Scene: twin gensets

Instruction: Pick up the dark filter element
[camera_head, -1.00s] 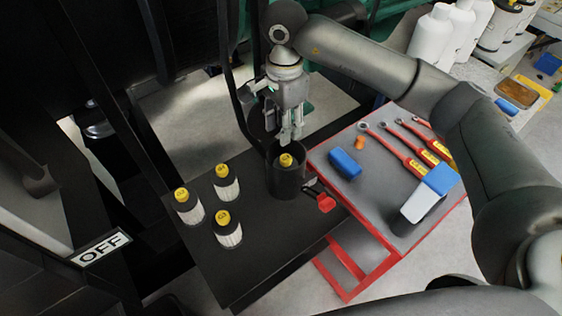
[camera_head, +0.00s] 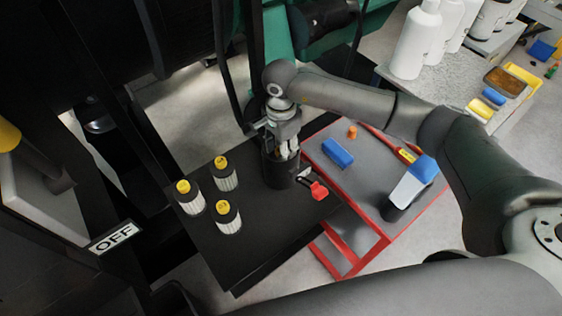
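A black cylindrical cup (camera_head: 279,176) stands at the right part of the dark bench top. My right gripper (camera_head: 288,150) points down at the cup's mouth, its fingertips at or just inside the rim. The gripper hides the cup's contents, and I cannot tell whether the fingers touch anything. My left gripper is not in view.
A red-edged grey cart (camera_head: 365,212) stands right of the bench, holding a blue block (camera_head: 338,153), a blue-and-white bottle (camera_head: 411,183) and a wrench. A red-handled tool (camera_head: 319,190) lies beside the cup. The bench's front part is clear.

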